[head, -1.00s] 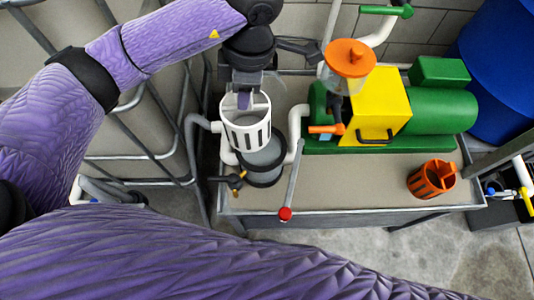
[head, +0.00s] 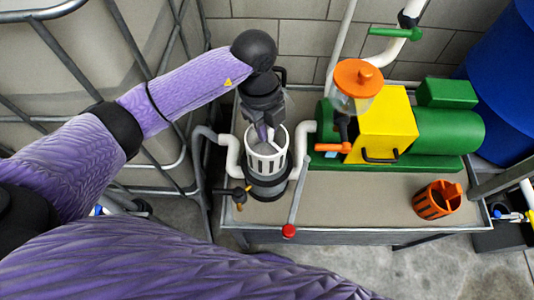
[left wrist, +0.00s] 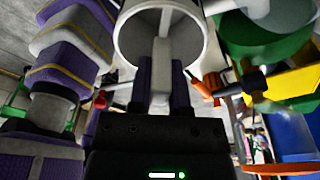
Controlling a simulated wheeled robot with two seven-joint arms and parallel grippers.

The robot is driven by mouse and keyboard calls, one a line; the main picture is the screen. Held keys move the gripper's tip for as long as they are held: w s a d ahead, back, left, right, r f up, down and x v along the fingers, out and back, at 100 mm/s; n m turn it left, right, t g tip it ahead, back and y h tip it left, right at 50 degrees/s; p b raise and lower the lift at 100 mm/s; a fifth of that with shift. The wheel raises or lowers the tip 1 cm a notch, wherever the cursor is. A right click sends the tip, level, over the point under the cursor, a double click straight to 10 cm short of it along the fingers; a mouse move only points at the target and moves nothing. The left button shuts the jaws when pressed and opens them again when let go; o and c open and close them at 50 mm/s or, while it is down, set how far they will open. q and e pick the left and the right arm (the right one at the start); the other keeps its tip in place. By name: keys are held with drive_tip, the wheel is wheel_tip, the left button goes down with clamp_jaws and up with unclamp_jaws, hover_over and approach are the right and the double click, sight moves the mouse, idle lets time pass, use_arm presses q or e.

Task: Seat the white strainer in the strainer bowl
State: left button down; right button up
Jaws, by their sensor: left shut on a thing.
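The white slotted strainer (head: 266,163) is upright and lined up over the dark grey strainer bowl (head: 270,190) in the head view. Its lower end overlaps the bowl's top; I cannot tell how far inside it is. My left gripper (head: 264,136) is above the strainer, shut on its inner handle. In the left wrist view, the purple fingers (left wrist: 161,88) pinch the grey handle bar, with the strainer's round white wall (left wrist: 128,36) beyond them. My right gripper is not in view.
White pipes (head: 300,140) flank the bowl. A lever with a red knob (head: 289,231) stands at its right, and a brass valve (head: 240,196) at its left. A green and yellow pump (head: 385,125) is behind right. An orange strainer (head: 436,201) sits on the bench, which is clear between.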

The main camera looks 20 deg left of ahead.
sight(267, 143)
use_arm(q)
wheel_tip(267, 143, down, 6)
drive_tip(key=shift+b, duration=1.1)
drive_tip(key=shift+r, duration=0.15)
drive_tip(key=shift+f, duration=0.6)
drive_tip(key=c, duration=0.7)
unclamp_jaws()
drive_tip(key=shift+c, duration=0.2)
drive_tip(key=shift+o, duration=0.8)
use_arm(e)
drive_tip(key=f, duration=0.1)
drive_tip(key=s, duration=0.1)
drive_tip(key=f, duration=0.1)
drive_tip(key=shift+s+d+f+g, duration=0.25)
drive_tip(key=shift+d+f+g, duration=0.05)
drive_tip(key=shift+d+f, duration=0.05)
